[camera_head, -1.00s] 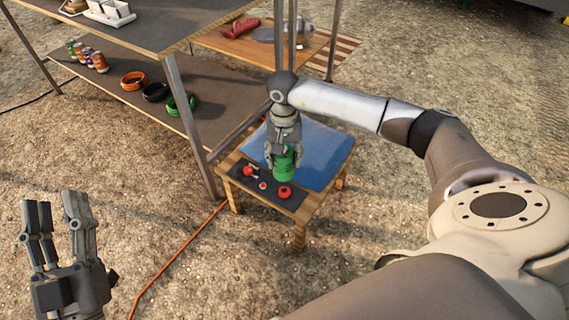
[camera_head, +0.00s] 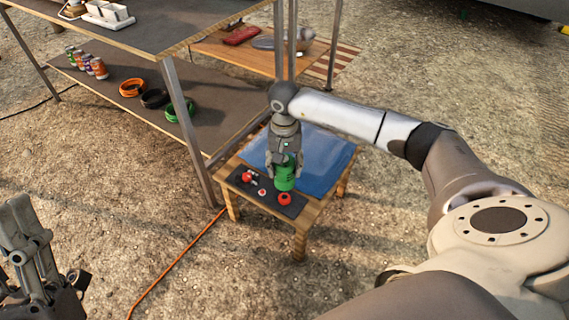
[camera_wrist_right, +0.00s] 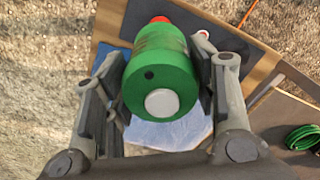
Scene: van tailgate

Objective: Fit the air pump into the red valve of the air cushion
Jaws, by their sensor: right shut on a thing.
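The green air pump (camera_head: 285,177) is held by my right gripper (camera_head: 284,166) over a dark strip (camera_head: 264,191) on a small wooden table. In the right wrist view the pump (camera_wrist_right: 158,80) lies between the fingers, its round end with a white disc facing the camera. A red part (camera_wrist_right: 160,19) shows at its far end; I cannot tell if it touches the pump. In the head view a red round valve (camera_head: 285,198) is just in front of the pump. The blue air cushion (camera_head: 322,165) lies behind. My left gripper (camera_head: 22,240) is empty at the lower left.
Another red piece (camera_head: 248,176) and a small red-and-white one (camera_head: 262,192) are on the dark strip. A shelf post (camera_head: 188,130) stands close to the table's left. Cable coils (camera_head: 153,98) lie on the lower shelf. An orange cable (camera_head: 178,262) crosses the ground.

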